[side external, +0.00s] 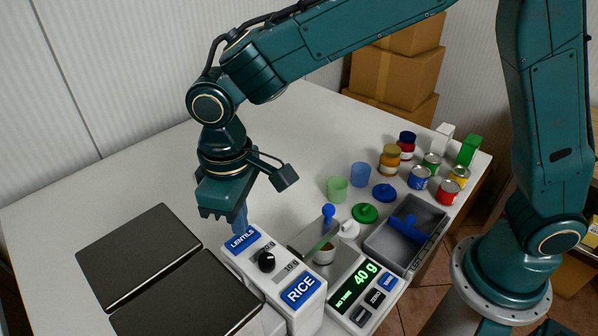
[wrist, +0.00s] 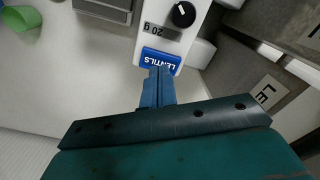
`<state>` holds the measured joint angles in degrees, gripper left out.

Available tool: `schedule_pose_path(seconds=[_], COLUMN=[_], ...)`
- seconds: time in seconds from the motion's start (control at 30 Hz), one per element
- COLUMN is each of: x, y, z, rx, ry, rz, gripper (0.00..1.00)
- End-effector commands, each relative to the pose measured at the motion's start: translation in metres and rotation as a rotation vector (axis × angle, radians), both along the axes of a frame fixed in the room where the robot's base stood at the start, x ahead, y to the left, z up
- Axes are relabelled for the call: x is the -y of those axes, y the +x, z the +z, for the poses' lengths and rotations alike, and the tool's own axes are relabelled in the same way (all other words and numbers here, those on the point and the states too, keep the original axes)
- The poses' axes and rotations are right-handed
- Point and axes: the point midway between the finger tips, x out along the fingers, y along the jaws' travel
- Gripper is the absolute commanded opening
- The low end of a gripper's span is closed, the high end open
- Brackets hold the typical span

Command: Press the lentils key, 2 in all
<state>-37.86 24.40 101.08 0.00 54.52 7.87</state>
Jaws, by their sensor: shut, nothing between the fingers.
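The blue lentils key (side external: 243,240) is on the white dispenser box (side external: 262,278), and it also shows upside down in the wrist view (wrist: 160,59). My gripper (side external: 240,229) points down at the key's edge, with its blue fingers closed together and empty. In the wrist view the fingertips (wrist: 160,70) overlap the near edge of the key. I cannot tell whether they touch it or hover just above. The scale display (side external: 357,288) reads 40 g.
A black dial (side external: 266,262) and a blue rice key (side external: 301,291) share the dispenser. Two dark lids (side external: 138,242) lie left. A grey tray (side external: 432,226), cups, jars and cans stand right. The back left table is clear.

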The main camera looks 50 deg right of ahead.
Motion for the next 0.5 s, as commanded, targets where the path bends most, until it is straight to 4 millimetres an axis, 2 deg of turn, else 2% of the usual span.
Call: schedule_pose_path(seconds=[0.23, 0.5], x=[0.0, 0.0], y=[0.0, 0.0], z=[0.003, 0.021], rx=[0.001, 0.003], ry=[0.0, 0.001], rz=[0.0, 0.0], gripper=[0.0, 0.0])
